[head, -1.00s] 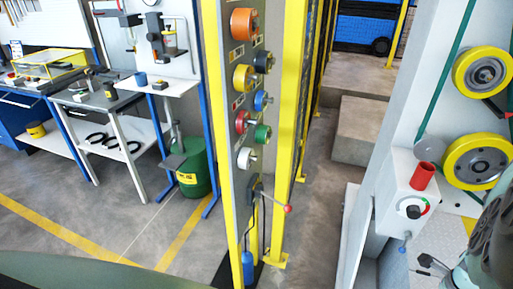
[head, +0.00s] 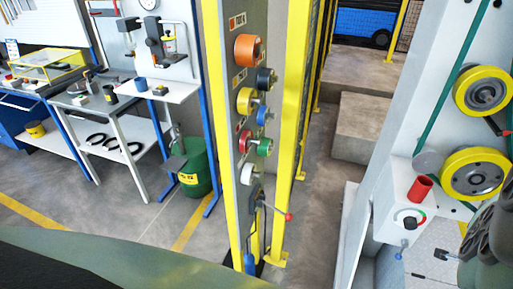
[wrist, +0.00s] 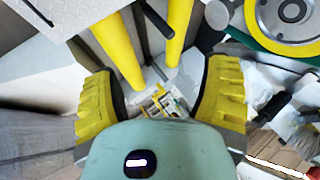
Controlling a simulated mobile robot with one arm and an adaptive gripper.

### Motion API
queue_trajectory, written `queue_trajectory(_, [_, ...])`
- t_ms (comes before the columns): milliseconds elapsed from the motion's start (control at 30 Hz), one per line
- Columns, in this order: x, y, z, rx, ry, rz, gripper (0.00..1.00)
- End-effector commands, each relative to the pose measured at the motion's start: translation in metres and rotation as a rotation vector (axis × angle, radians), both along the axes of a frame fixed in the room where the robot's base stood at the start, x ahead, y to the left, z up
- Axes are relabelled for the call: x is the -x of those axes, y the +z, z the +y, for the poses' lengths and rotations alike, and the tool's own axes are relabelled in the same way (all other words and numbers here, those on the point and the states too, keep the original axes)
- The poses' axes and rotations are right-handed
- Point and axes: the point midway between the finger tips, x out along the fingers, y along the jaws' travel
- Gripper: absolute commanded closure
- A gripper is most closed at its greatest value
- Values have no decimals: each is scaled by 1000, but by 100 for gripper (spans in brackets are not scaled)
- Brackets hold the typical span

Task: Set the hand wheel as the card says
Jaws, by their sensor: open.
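Two yellow-rimmed wheels are on the pale machine at the right of the head view, an upper one (head: 486,89) and a lower one (head: 477,173). I cannot tell for sure which is the hand wheel. A yellow-rimmed wheel (wrist: 258,24) also shows at the upper right of the wrist view, beyond my gripper. My gripper (wrist: 160,98) is open, with its yellow ribbed fingers wide apart and nothing between them. It is apart from the wheel. I cannot make out a readable card in either view.
Grey floor (head: 325,190) lies between. Benches stand left.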

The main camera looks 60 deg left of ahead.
Motion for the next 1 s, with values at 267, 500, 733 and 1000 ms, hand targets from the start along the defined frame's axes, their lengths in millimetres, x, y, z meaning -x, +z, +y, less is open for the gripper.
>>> queue_trajectory(267, [-9, 15, 0, 27, 27, -61, 25])
queue_trajectory(500, [-9, 15, 0, 27, 28, -62, 25])
queue_trajectory(733, [-9, 15, 0, 29, 30, -65, 25])
queue_trajectory(1000, [-33, 52, 6, 153, 143, -338, 25])
